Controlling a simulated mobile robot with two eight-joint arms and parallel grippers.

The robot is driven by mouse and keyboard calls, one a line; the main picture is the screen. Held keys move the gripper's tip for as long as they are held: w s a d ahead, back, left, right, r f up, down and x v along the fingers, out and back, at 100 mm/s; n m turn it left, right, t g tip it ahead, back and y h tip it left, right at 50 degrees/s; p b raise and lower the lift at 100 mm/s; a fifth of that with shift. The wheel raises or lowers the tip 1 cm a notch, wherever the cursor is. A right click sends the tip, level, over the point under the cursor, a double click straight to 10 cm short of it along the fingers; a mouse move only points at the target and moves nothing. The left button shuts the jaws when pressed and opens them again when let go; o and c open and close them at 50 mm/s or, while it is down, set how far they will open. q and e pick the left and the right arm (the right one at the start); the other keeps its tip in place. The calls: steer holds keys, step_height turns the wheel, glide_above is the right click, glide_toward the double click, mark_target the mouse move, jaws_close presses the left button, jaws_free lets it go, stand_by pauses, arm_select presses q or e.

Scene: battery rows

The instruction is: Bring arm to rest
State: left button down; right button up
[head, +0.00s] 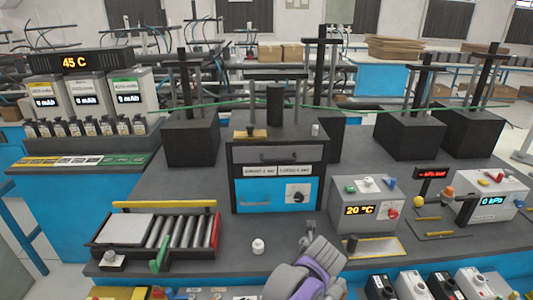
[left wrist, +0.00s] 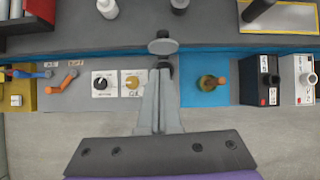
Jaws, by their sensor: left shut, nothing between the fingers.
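My left arm (head: 310,265), grey and purple, rises at the bottom middle of the head view in front of the bench's front edge. In the left wrist view my left gripper (left wrist: 160,85) is shut and empty, its grey fingers pointing towards the bench edge. A round grey knob (left wrist: 163,46) shows just beyond the fingertips; I cannot tell whether they touch it. My right gripper is in neither view.
The dark bench top (head: 200,190) bears a roller tray (head: 183,232) at left, a drawer unit (head: 278,155), a small white bottle (head: 258,246) and a 20 °C box (head: 366,203). A lower row of controls (left wrist: 120,83) and battery-like blocks (left wrist: 259,80) lies along the front.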

arm_select(q)
steer(key=s+a+n+g, duration=0.1)
steer(key=s+a+n, duration=0.3)
steer(key=a+n, duration=0.5)
steer(key=s+a+n, duration=0.4)
steer(key=a+n, duration=0.3)
steer(key=a, duration=0.3)
steer(key=s+a+f+n, duration=0.2)
steer(key=s+a+n, duration=0.3)
steer(key=s+n, duration=0.2)
steer(key=s+a+f+n, duration=0.3)
steer(key=s+a+n, duration=0.3)
steer(key=n, duration=0.6)
steer(key=shift+s, duration=0.55)
